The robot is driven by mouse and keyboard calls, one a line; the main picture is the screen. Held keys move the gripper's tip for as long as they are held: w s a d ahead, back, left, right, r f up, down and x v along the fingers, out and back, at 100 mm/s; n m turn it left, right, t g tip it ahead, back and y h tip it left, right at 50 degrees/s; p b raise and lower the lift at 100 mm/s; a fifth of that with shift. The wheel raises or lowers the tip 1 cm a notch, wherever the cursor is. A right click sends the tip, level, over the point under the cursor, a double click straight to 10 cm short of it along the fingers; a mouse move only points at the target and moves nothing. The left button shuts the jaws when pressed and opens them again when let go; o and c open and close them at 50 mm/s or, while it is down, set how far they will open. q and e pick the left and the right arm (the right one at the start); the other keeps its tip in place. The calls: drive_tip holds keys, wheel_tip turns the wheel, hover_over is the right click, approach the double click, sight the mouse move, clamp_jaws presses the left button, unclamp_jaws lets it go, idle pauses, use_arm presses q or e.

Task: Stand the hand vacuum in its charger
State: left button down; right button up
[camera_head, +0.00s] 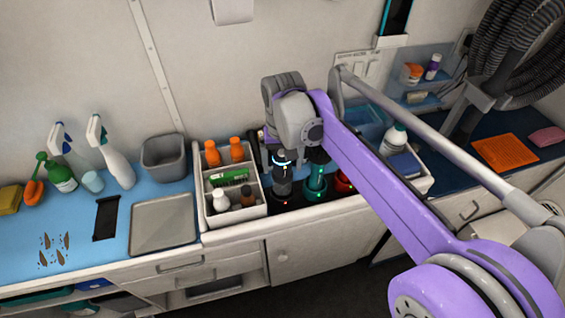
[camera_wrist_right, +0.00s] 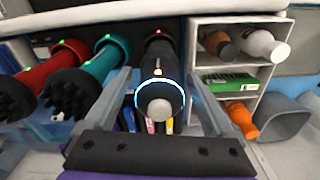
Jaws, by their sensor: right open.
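The hand vacuum (camera_head: 282,184), a dark upright body with a glowing blue ring, stands at the left end of the black charger (camera_head: 286,219). In the right wrist view the vacuum (camera_wrist_right: 160,73) is seen from above, with a red light at its foot. My right gripper (camera_wrist_right: 160,100) is open, with one finger on each side of the vacuum; I cannot tell if they touch it. In the head view my right wrist hides the vacuum's top. Whether the vacuum is fully seated is hard to tell. My left gripper is out of view.
A teal device (camera_head: 316,182) and a red one (camera_head: 343,182) stand close beside the vacuum, with green lights in the wrist view. A white organizer (camera_head: 207,212) with bottles stands immediately left. A grey tray (camera_head: 163,222) and grey bin (camera_head: 164,158) are further left.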

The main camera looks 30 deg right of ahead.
drive_tip(key=r, duration=0.6)
drive_tip(key=r+p, duration=0.1)
drive_tip(key=r, duration=0.5)
drive_tip(key=shift+s+a+r, duration=0.1)
drive_tip(key=shift+s, duration=0.1)
drive_tip(key=s+a+f+n+t, duration=0.2)
drive_tip(key=s+a+f, duration=0.1)
drive_tip(key=s+f, duration=0.4)
drive_tip(key=s+a+f+n+t, duration=0.2)
drive_tip(key=s+f, duration=0.6)
drive_tip(key=f, duration=0.6)
drive_tip(key=shift+s+a+n+t, duration=0.3)
drive_tip(key=shift+a+t, duration=0.1)
drive_tip(key=shift+a, duration=0.35)
